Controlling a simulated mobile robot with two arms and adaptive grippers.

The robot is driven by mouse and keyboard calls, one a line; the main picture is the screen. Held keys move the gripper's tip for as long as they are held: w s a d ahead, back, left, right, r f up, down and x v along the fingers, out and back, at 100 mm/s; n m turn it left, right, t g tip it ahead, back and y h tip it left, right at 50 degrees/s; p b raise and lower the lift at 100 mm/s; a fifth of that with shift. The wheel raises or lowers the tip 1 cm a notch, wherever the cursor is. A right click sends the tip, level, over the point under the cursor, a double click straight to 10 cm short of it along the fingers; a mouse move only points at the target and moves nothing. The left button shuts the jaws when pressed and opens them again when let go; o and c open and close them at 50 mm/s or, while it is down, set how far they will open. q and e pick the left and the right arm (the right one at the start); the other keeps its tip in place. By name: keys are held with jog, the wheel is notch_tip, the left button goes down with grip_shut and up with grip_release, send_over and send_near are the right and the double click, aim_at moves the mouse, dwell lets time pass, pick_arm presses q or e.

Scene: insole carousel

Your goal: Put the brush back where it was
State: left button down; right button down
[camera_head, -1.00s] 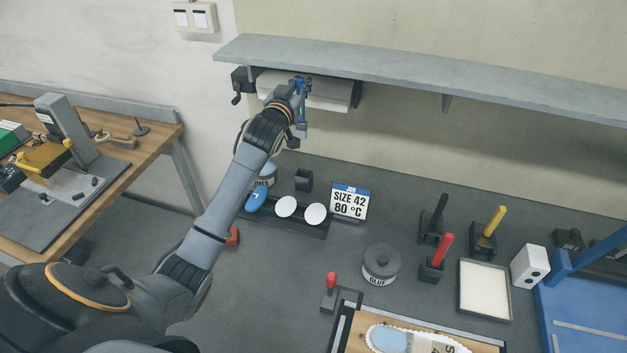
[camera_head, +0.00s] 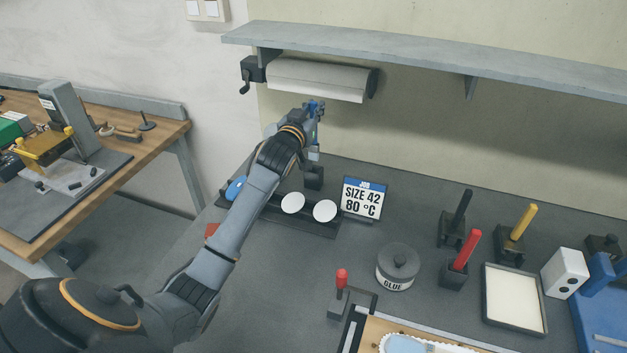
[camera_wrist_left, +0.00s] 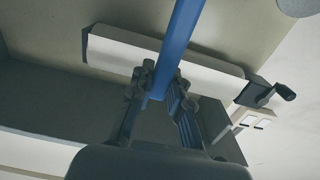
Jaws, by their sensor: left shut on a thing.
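My left gripper (camera_head: 313,127) is shut on a long blue bar, which I take to be the handle of the brush (camera_wrist_left: 183,32). In the head view the gripper hangs below the paper roll, above and behind a small black block (camera_head: 314,178). The gripper also shows in the left wrist view (camera_wrist_left: 160,88), its fingers closed around the blue bar. The bar runs out of the top of that view, and I cannot see bristles. Whether the block has a slot is too small to tell. My right gripper is not in view.
A paper roll (camera_head: 318,80) hangs under the grey shelf (camera_head: 420,62). A black rack with two white discs (camera_head: 293,203), a size sign (camera_head: 362,198) and a glue pot (camera_head: 397,268) stand near. Black, red and yellow handles (camera_head: 523,220) stand in holders to the right. The bench centre has free room.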

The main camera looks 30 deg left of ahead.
pick_arm(q)
notch_tip(320, 180, down, 5)
jog(key=shift+r+p, duration=0.1)
jog(key=shift+p, duration=0.25)
jog(key=shift+f, duration=2.3)
jog(key=c, duration=1.3)
grip_release()
jog(key=shift+r, duration=0.1)
jog(key=shift+s+d, duration=0.1)
jog(key=shift+s, duration=0.15)
jog(key=b+v, duration=0.1)
jog(key=v, duration=1)
jog(key=shift+s+d, duration=0.15)
jog(key=shift+s, duration=0.15)
